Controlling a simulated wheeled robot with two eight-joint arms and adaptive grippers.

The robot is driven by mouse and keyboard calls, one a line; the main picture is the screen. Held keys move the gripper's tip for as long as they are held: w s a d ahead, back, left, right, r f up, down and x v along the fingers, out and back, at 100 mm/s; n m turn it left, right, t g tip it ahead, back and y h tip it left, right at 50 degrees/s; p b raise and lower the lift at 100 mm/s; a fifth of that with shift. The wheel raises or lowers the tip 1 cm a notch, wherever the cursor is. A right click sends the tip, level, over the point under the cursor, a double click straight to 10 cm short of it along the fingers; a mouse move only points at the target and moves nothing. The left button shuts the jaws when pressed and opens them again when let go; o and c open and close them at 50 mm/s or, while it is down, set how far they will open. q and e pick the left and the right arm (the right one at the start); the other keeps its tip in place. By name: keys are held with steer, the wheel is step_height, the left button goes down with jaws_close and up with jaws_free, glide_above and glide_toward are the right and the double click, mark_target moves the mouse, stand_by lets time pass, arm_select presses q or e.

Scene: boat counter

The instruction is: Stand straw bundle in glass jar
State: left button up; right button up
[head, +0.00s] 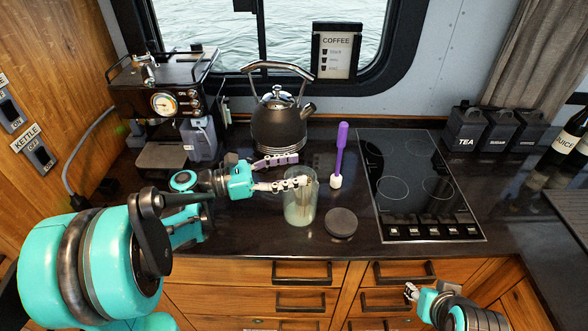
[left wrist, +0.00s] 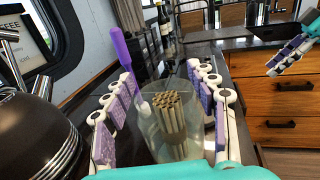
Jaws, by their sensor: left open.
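The glass jar (head: 298,212) stands upright on the dark counter, clear, with a pale greenish lower part. The straw bundle (left wrist: 177,122), tan tubes with a darker band, stands nearly upright inside the jar, leaning slightly, in the left wrist view. Its tops show faintly through the glass in the head view (head: 305,190). My left gripper (head: 302,170) is open at the jar's upper part; in the left wrist view its fingers (left wrist: 160,72) lie either side of the jar and straws. My right gripper (head: 411,291) hangs low at the right, away from the jar; its opening is unclear.
A dark round lid (head: 341,222) lies right of the jar. A purple-handled brush (head: 339,155) stands behind it. A kettle (head: 280,125) and coffee machine (head: 165,90) are at the back left. The cooktop (head: 415,180) is to the right.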

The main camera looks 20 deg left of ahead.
arm_select(q)
steer(key=v, duration=1.1)
steer(key=shift+a, duration=0.2)
steer(key=shift+s, duration=0.15)
